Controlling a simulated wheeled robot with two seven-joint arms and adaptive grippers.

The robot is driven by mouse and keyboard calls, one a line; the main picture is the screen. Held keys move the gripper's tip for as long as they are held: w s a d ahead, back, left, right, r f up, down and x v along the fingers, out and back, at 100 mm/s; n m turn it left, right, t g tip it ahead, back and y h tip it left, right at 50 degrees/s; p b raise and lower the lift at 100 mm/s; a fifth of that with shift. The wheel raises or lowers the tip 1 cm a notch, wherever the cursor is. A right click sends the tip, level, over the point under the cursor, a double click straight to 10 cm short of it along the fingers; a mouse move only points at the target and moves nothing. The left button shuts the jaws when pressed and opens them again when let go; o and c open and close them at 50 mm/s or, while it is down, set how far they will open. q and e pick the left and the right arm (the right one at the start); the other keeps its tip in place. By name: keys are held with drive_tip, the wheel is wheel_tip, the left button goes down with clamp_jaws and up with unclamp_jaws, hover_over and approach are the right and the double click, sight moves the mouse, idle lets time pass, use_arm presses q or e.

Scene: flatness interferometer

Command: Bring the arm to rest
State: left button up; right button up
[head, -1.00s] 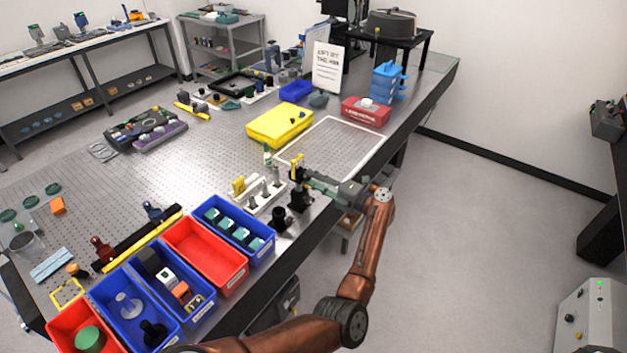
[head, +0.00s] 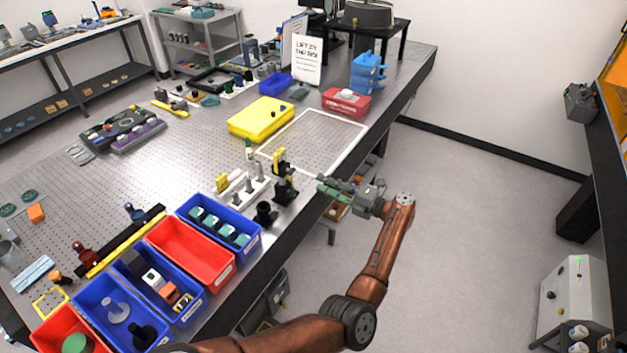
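My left arm (head: 385,250) is copper-coloured and rises from the bottom of the head view. Its grey-green gripper (head: 321,184) hangs past the right edge of the bench, over the floor side, with its fingers pointing left. The fingers are spread a little and nothing shows between them. A black post mount with a yellow top (head: 283,178) stands upright on the bench, left of the fingertips and apart from them. My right gripper is out of view.
A white holder with several posts (head: 243,188) and a short black cylinder (head: 265,213) stand near the bench edge. Blue bins and a red bin (head: 190,250) line the front. A white-framed area (head: 312,140) is clear. Open floor (head: 470,220) lies right of the arm.

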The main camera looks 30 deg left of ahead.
use_arm(q)
drive_tip(key=shift+d, duration=0.4)
